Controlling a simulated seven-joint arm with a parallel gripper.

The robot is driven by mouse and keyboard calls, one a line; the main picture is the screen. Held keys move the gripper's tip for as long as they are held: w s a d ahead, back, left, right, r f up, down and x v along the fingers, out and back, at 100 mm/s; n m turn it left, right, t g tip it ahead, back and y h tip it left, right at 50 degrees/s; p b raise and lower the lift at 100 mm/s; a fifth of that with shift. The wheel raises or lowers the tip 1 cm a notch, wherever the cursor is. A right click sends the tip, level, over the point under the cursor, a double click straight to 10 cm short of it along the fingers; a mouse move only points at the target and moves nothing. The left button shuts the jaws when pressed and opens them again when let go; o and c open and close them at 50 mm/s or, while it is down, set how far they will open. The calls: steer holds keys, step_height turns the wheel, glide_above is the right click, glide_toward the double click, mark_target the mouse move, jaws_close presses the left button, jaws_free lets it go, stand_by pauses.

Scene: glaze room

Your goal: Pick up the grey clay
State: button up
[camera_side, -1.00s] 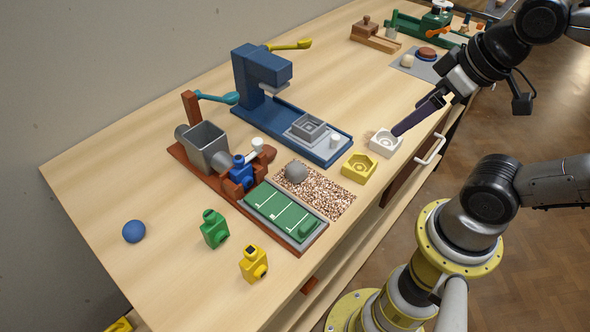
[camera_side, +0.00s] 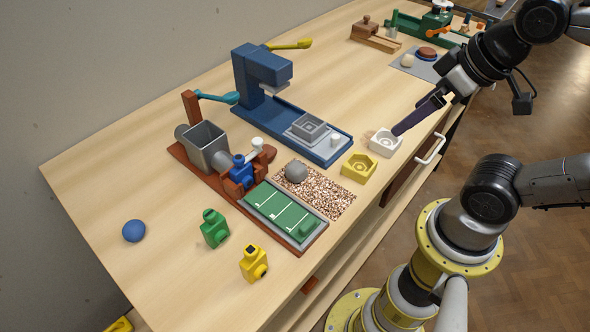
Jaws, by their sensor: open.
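The grey clay (camera_side: 296,172) is a round ball at the upper left part of a speckled mat (camera_side: 325,193), in the middle of the table. My gripper (camera_side: 397,131) is open, with its dark fingers reaching down and left above the white mould (camera_side: 385,143). I cannot tell whether the fingertips touch the mould. The gripper is to the right of the grey clay and well apart from it.
A yellow mould (camera_side: 358,168) lies between the clay and the white mould. A blue press (camera_side: 262,80) stands behind, a brown-based hopper machine (camera_side: 205,145) to the left. A blue ball (camera_side: 134,231), green block (camera_side: 214,228) and yellow block (camera_side: 253,264) stand front left.

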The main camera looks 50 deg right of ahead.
steer(key=shift+c, duration=1.4)
steer(key=w+r+m, duration=0.3)
steer(key=r+m, duration=0.1)
steer(key=m, duration=0.6)
steer(key=m+g, duration=0.6)
steer(key=m, duration=0.3)
glide_above(296, 172)
step_height(296, 172, down, 14)
steer(key=shift+w+a, duration=0.15)
steer(key=shift+f, duration=3.2)
